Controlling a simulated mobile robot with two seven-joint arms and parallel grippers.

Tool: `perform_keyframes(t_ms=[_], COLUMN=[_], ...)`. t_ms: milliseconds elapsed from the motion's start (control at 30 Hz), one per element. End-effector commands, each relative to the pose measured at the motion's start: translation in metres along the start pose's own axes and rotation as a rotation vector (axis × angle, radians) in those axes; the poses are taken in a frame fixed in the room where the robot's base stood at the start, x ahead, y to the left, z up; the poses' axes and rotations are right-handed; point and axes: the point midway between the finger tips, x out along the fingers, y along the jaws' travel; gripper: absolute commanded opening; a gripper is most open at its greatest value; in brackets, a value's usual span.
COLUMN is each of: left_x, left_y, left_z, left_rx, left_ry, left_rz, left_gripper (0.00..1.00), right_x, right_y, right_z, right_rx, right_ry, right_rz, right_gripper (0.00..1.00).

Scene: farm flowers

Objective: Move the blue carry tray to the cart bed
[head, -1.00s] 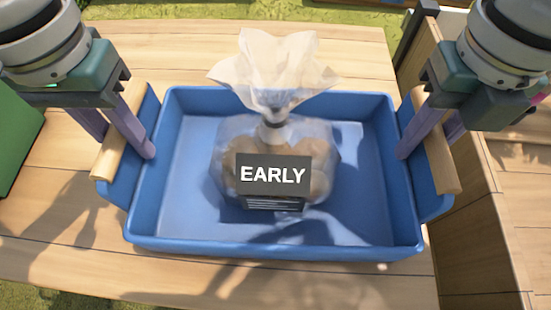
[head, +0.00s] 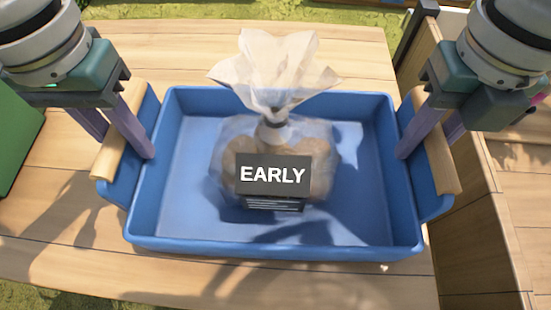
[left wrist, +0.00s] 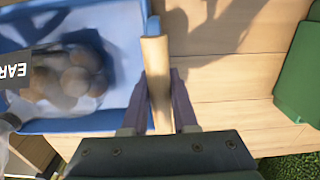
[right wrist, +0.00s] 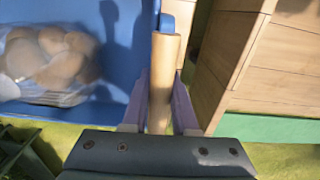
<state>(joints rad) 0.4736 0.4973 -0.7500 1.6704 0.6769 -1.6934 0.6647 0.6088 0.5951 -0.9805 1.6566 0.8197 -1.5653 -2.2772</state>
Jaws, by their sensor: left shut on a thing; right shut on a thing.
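The blue carry tray (head: 185,215) is in the middle of the head view, over the wooden table. A clear bag (head: 225,150) of round brown things with a black "EARLY" label (head: 272,174) sits in it. My left gripper (head: 128,145) is shut on the tray's left wooden handle (head: 112,155); the handle also shows between the fingers in the left wrist view (left wrist: 156,75). My right gripper (head: 425,145) is shut on the right wooden handle (head: 441,160), seen between the fingers in the right wrist view (right wrist: 163,75). I cannot tell whether the tray touches the table.
The wooden table (head: 60,240) has free room to the left of the tray. A wooden-sided structure (head: 450,255) stands close at the right, with a lower wooden surface (head: 520,200) beyond its wall. A green object (head: 15,140) is at the left edge. Grass lies behind.

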Motion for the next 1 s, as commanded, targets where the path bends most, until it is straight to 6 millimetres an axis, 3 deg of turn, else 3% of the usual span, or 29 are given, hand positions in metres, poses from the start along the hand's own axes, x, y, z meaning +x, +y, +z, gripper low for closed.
perform_keyframes(t_ms=[267, 633, 1000], left_x=[-0.013, -0.049, -0.051], left_y=[0.000, 0.000, 0.000], left_z=[-0.001, -0.001, -0.001], left_rx=[0.000, 0.000, 0.000], left_ry=[0.003, 0.003, 0.003], left_rz=[0.001, 0.001, 0.001], left_gripper=[0.00, 0.00, 0.00], right_x=[-0.013, -0.049, -0.051], right_y=[0.000, 0.000, 0.000], right_z=[0.000, 0.000, 0.000], right_rx=[0.000, 0.000, 0.000], right_ry=[-0.001, -0.001, -0.001], right_rz=[0.000, 0.000, 0.000], right_gripper=[0.00, 0.00, 0.00])
